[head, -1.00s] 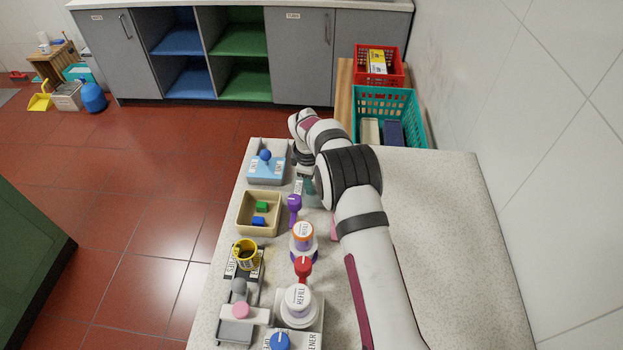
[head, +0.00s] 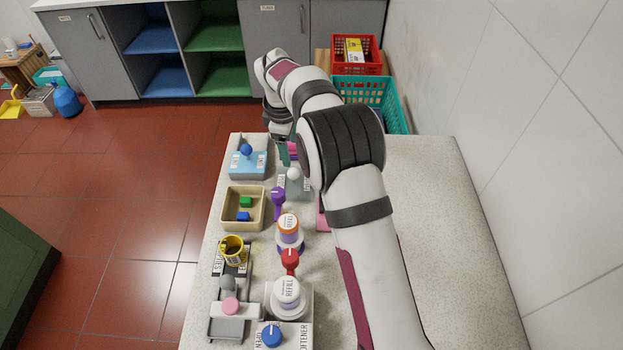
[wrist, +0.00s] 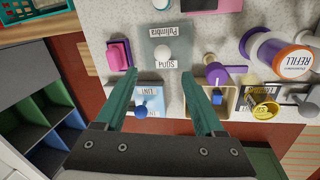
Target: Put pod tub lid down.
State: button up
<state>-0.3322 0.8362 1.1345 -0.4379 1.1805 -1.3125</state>
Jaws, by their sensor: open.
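The pod tub (wrist: 177,33) is grey-green, with "PODS" and "Palimbra" labels, at the top middle of the wrist view. Its lid (wrist: 148,50) appears to lie flat on top, with a round white knob (wrist: 162,52). In the head view the same white knob (head: 293,174) shows just left of my arm. My gripper (wrist: 158,76) has green fingers spread wide, empty, with the tub beyond and between the tips. In the head view my gripper is mostly hidden behind my arm. How exactly the lid sits on the rim cannot be told.
A blue lint box (head: 248,165) and a tan tray (head: 230,222) with small blocks stand left of the tub. A purple-handled thing (head: 278,200) and a refill bottle (head: 288,294) stand nearer. A pink thing (wrist: 118,55) is beside the tub. The right countertop (head: 440,220) is clear.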

jog(key=s+d+r+m+g, duration=0.1)
jog(key=s+d+r+m, duration=0.45)
jog(key=s, duration=0.45)
jog(key=s+d+r+m+g, duration=0.1)
jog(key=s+d+r+m, duration=0.45)
jog(key=s, duration=0.45)
jog(key=s+d+f+m+y, duration=0.1)
jog(key=s+m, duration=0.9)
jog(key=s, duration=1)
jog(key=shift+d+f+y, duration=0.2)
jog(key=shift+f+y, duration=0.4)
jog(key=shift+f, duration=0.35)
